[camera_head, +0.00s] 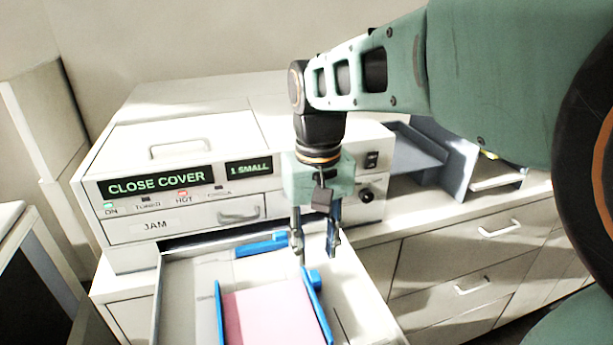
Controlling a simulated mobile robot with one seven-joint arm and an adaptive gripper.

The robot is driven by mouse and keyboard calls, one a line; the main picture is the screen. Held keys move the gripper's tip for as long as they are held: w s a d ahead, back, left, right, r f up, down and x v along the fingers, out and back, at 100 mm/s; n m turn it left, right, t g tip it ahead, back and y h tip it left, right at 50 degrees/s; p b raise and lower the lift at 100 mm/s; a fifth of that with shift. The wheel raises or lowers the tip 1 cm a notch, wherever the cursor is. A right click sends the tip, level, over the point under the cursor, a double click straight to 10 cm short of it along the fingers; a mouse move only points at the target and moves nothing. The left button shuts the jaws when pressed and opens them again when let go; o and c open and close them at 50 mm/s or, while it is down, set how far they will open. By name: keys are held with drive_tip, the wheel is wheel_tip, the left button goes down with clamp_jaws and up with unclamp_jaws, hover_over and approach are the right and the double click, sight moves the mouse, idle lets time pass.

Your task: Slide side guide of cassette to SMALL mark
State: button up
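The cassette (372,318) is a pale open tray sticking out from the front of the printer. Pink paper (270,318) lies in it between two blue side guides. The right side guide (322,316) has a small blue tab (314,278) near its far end. The left side guide (219,312) runs along the other paper edge. A blue end piece (262,244) lies at the back. My gripper (316,256) points down, open and empty, just beyond the tab in the picture; its height above the tray is unclear. The tray markings are too small to read.
The printer (120,150) stands behind, with displays reading "CLOSE COVER" and "1 SMALL" and a drawer labelled JAM (155,226). A counter with drawers (480,255) and grey paper trays (435,150) are at the right. My arm covers the upper right.

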sight(315, 275)
wheel_tip(315, 275, down, 6)
drive_tip(key=b, duration=0.4)
drive_tip(key=shift+c, duration=0.4)
clamp_jaws()
